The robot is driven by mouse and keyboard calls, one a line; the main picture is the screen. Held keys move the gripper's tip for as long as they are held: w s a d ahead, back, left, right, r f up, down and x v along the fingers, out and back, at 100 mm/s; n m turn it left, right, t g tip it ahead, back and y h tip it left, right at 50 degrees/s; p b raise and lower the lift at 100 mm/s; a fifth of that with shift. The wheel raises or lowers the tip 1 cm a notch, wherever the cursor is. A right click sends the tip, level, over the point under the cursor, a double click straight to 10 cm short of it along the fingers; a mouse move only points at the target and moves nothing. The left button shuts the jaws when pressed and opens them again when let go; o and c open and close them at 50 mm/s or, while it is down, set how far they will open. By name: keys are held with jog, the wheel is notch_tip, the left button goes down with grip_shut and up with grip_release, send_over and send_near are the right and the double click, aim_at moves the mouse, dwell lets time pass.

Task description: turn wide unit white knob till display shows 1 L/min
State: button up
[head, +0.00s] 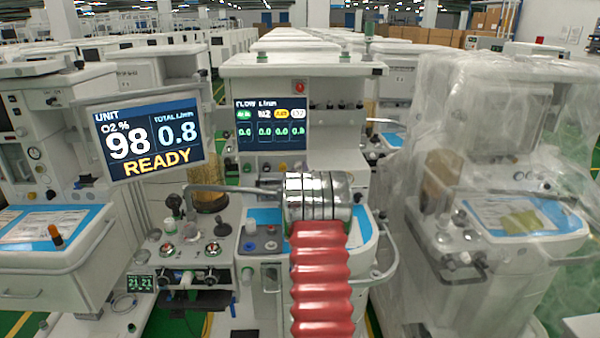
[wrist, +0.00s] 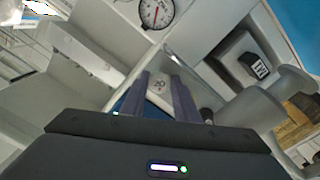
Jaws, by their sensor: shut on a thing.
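In the wrist view, the two dark fingers of my gripper (wrist: 161,78) are closed about a pale, white thing (wrist: 158,86) with a small dark mark, which looks like the white knob. Most of it is hidden by the fingers and the gripper body. In the head view, my arm's silver wrist hides the gripper and whatever it holds. The tilted display (head: 148,138) on the left reads O2 98 %, TOTAL L/min 0.8, READY. The flow display (head: 270,124) at the centre shows several green readings. The rightmost looks like 0.8 and the others like 0.0.
A pressure gauge (wrist: 157,12) and a dark labelled knob (wrist: 254,66) are near the fingers in the wrist view. A grey curved bar (head: 215,188) is left of my wrist. A plastic-wrapped cart (head: 490,170) stands right, and another cart (head: 45,260) left.

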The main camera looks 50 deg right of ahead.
jog(key=shift+w+a+f+n, duration=0.15)
jog(key=shift+a+n, duration=0.05)
jog(key=shift+n, duration=0.3)
jog(key=o, duration=1.1)
jog(key=shift+d, duration=0.1)
jog(key=shift+s, duration=0.2)
jog(key=shift+v, duration=6.85)
